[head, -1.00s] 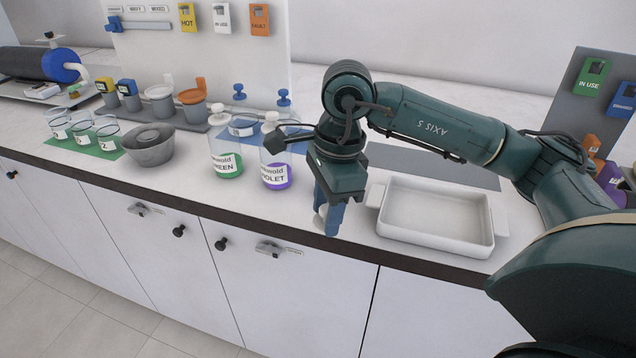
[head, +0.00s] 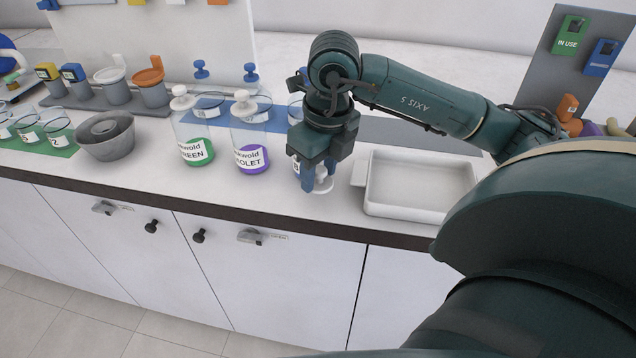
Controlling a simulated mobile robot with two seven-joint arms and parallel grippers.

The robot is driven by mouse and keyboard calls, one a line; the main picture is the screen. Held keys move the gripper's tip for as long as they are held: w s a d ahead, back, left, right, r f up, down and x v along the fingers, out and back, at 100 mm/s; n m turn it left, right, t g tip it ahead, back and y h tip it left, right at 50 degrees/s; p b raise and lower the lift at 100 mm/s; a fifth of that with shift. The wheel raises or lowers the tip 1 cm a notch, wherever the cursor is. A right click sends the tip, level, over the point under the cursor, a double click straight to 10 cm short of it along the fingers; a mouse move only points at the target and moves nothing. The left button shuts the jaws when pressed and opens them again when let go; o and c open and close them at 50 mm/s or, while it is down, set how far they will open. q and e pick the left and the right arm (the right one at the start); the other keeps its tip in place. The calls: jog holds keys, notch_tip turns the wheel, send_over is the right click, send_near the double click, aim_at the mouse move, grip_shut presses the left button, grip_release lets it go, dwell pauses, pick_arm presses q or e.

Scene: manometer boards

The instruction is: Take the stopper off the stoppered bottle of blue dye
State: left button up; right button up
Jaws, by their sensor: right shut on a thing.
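My right gripper (head: 318,178) points down just right of the violet bottle, low over the front part of the counter. Its blue fingers are shut on a small white stopper (head: 323,186) with a round flange. I cannot tell whether the stopper touches the counter. A strip of white label (head: 295,166) shows at the left edge of the gripper, seemingly on a bottle mostly hidden behind it. No blue dye can be made out clearly there. My left gripper is not in view.
Stoppered bottles of green (head: 196,150) and violet (head: 252,158) dye stand left of the gripper. A white tray (head: 362,180) is close on its right. A grey bowl (head: 106,145) and several beakers stand farther left. Glassware stands behind on a blue mat.

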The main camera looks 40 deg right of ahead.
aim_at(320, 177)
jog(key=shift+f, duration=1.95)
jog(key=shift+f, duration=0.2)
jog(key=o, duration=1.1)
jog(key=shift+r, duration=0.1)
jog(key=shift+r, duration=0.4)
jog(key=r, duration=0.3)
jog(key=s+r, duration=0.1)
jog(key=r, duration=0.7)
jog(key=shift+s+d+r+p, duration=0.1)
jog(key=shift+s+r+p, duration=0.15)
jog(key=shift+p, duration=0.15)
